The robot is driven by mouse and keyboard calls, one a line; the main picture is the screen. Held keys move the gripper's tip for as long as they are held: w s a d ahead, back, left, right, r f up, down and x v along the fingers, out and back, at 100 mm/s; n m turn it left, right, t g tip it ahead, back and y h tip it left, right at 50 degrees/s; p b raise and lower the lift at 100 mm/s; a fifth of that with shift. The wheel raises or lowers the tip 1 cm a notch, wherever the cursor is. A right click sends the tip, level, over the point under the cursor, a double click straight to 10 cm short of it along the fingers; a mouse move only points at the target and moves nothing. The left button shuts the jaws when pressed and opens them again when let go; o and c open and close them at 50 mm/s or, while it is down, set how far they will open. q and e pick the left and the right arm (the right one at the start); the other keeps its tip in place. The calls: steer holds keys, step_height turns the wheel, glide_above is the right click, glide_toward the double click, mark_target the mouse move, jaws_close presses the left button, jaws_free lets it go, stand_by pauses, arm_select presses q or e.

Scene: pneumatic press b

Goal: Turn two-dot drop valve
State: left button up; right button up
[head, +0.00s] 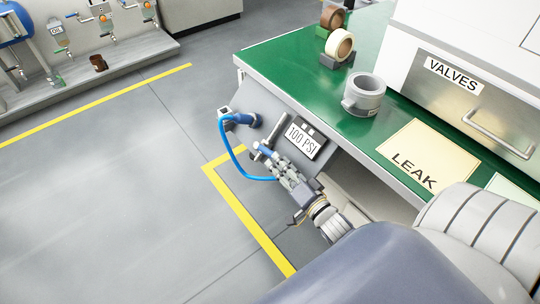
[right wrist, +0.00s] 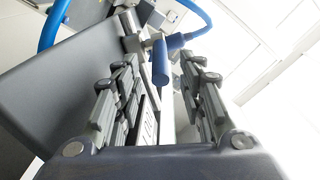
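A valve with a blue handle (head: 264,150) and metal fittings is on the sloped grey panel under the green bench's front edge. My right gripper (head: 270,160) reaches it from the lower right. In the right wrist view, the blue handle (right wrist: 160,62) stands between the tips of my right gripper (right wrist: 159,68). The fingers are apart, with gaps showing on both sides of the handle. A blue hose (head: 226,146) loops from a blue fitting (head: 240,118) down towards the valve. I cannot make out dot marks. My left gripper is not in view.
A "100 PSI" plate (head: 303,138) is close right of the valve. The green bench (head: 300,65) holds tape rolls (head: 339,44), a grey ring-shaped part (head: 364,93) and a "LEAK" card (head: 428,155). A "VALVES" drawer (head: 470,105) stands behind. The floor at left is clear.

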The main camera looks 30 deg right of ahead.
mark_target(271, 154)
steer(key=w, duration=0.5)
steer(key=shift+w+b, duration=0.2)
steer(key=shift+b, duration=0.15)
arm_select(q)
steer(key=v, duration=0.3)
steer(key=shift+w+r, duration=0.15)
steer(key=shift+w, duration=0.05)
arm_select(e)
jaws_close()
